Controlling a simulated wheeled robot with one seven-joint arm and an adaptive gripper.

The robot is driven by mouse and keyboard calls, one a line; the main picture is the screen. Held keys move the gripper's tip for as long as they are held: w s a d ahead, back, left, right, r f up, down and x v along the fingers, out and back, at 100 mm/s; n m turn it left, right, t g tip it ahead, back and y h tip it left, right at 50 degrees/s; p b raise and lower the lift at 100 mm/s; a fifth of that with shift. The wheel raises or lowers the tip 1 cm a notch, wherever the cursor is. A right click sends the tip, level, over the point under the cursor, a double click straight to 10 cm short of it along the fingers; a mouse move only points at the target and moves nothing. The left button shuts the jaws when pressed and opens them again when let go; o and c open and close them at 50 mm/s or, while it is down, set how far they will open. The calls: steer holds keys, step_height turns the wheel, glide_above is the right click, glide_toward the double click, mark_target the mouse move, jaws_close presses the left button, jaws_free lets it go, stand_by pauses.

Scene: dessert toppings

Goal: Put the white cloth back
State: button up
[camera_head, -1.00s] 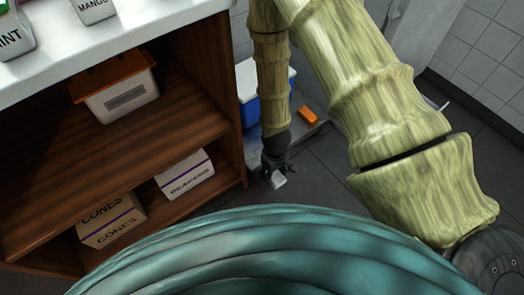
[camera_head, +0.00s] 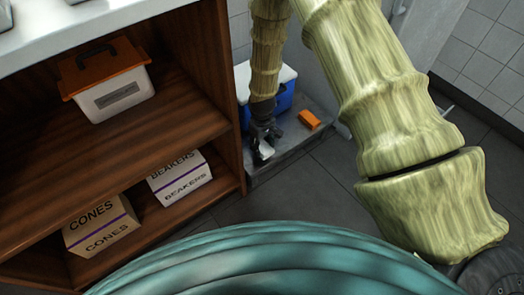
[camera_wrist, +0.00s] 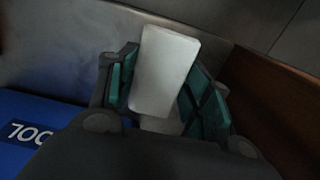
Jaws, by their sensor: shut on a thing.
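The white cloth (camera_wrist: 166,72) is a small folded block held between the green pads of my gripper (camera_wrist: 163,95) in the wrist view. In the head view my gripper (camera_head: 264,145) points down with the cloth (camera_head: 264,152) showing pale at its tips. My gripper is shut on the cloth. It is over the grey ledge (camera_head: 285,150) at the right side of the wooden shelf unit. Whether the cloth touches the ledge cannot be told. An orange block (camera_head: 309,119) lies on the ledge to the right of my gripper.
A blue box with a white lid (camera_head: 281,97) stands on the ledge behind my gripper; its blue side (camera_wrist: 40,135) shows in the wrist view. The shelf unit (camera_head: 222,75) holds an orange-lidded tub (camera_head: 124,96), a CONES box (camera_head: 102,228) and a BEAKERS box (camera_head: 181,180).

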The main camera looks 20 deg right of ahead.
mark_target(262, 145)
steer(key=shift+f+b, duration=1.1)
steer(key=shift+f, duration=0.65)
steer(key=o, duration=0.9)
steer(key=shift+f, duration=0.1)
step_height(262, 145, up, 12)
steer(key=p, duration=0.6)
steer(key=s+d+f+m, duration=0.1)
steer(key=s+f, duration=0.3)
steer(key=s, duration=0.4)
steer(key=s+d+f+m, duration=0.1)
steer(key=s+f, duration=0.4)
steer(key=s, duration=0.9)
steer(key=s+d+m, duration=0.1)
steer(key=s, duration=0.6)
steer(key=s+m, duration=0.1)
steer(key=s, duration=0.6)
steer(key=shift+s+d+f, duration=0.15)
steer(key=shift+d+f, duration=0.05)
steer(key=shift+f, duration=0.15)
